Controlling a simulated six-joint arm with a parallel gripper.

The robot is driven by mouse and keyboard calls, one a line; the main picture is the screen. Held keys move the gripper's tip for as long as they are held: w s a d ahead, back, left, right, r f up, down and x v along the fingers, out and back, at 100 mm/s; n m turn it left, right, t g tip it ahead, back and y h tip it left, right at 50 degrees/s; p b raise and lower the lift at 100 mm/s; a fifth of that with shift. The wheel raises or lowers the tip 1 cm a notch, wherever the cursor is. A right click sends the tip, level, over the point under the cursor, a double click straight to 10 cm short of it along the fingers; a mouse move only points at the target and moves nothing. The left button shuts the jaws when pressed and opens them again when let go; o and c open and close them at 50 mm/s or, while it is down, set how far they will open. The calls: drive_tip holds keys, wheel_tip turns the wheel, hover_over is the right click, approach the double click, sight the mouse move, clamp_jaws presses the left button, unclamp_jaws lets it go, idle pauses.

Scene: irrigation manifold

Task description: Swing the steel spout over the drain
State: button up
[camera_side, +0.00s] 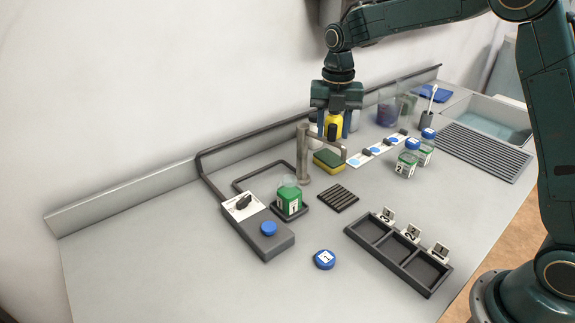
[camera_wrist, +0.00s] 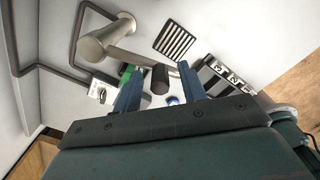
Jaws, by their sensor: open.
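The steel spout (camera_side: 304,155) is an upright post with a thin side arm reaching right to a short down-turned end near the sponge. In the wrist view the spout (camera_wrist: 105,38) shows its arm running to a dark tip that appears between my fingers. The drain (camera_side: 338,198) is a dark slotted grate in the worktop, in front of the spout. The drain (camera_wrist: 174,43) also shows beyond the fingers in the wrist view. My gripper (camera_side: 334,128) is open and points down above the spout arm's end; whether it touches the spout is unclear.
A green jar (camera_side: 289,197) stands left of the drain, near a control box (camera_side: 268,237) with a blue button. A blue lid (camera_side: 324,260) and three-compartment tray (camera_side: 388,252) are in front.

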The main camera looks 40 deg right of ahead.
wheel_tip(320, 180, up, 14)
drive_tip(key=shift+f, duration=0.15)
idle(0.5)
drive_tip(key=shift+s, duration=0.1)
drive_tip(key=s+r+m+t, duration=0.3)
drive_tip(key=s+m, duration=1.1)
drive_tip(key=s, duration=0.2)
drive_tip(key=s+f+m+t, duration=0.1)
drive_tip(key=s+f+m, duration=0.2)
drive_tip(key=s+m, duration=0.3)
drive_tip(key=s+a+f+m+t, duration=0.1)
drive_tip(key=s+f+m, duration=0.3)
drive_tip(key=s+m, duration=0.3)
drive_tip(key=shift+s+f+t, duration=0.25)
drive_tip(key=shift+s+t, duration=0.05)
drive_tip(key=shift+s, duration=0.55)
